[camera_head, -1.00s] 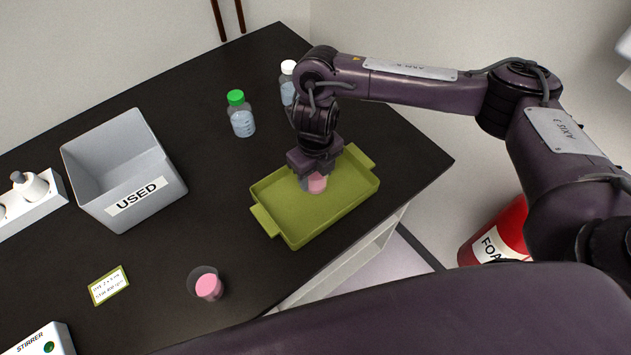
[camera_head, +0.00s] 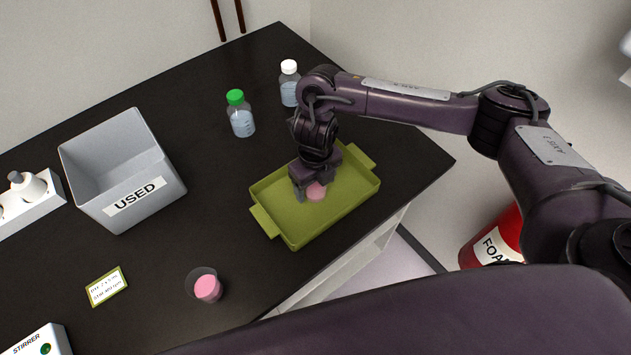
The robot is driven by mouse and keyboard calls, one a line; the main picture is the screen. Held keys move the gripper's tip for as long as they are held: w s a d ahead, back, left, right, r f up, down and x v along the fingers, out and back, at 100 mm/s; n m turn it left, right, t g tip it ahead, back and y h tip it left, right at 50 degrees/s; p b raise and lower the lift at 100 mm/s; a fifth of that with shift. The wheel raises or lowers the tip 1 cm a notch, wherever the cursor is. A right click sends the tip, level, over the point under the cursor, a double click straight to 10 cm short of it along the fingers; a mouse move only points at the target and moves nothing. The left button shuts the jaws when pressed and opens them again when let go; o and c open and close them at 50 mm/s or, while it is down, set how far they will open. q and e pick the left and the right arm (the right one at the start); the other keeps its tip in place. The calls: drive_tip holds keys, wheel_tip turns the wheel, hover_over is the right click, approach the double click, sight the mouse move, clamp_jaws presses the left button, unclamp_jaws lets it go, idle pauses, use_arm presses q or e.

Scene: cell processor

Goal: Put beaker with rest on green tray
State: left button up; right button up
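A small clear beaker with pink contents (camera_head: 316,192) is in the green tray (camera_head: 293,238), near its middle. It looks upright, and its upper part is hidden by my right gripper (camera_head: 317,187). My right gripper points down over the tray with its fingers around or close beside this beaker. Whether the fingers press on the glass is not clear. A second clear beaker with pink contents (camera_head: 207,288) stands on the black table, left of and nearer than the tray. My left gripper is not in view.
A grey bin marked USED (camera_head: 140,199) stands at the left. A green-capped bottle (camera_head: 241,121) and a white-capped bottle (camera_head: 289,88) stand behind the tray. A label card (camera_head: 107,287) and stirrer (camera_head: 42,345) are at front left. The table edge (camera_head: 412,197) lies right of the tray.

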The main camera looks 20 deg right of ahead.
drive_tip(key=shift+r, duration=0.3)
wheel_tip(320, 180, up, 12)
drive_tip(key=shift+f, duration=0.15)
idle(0.8)
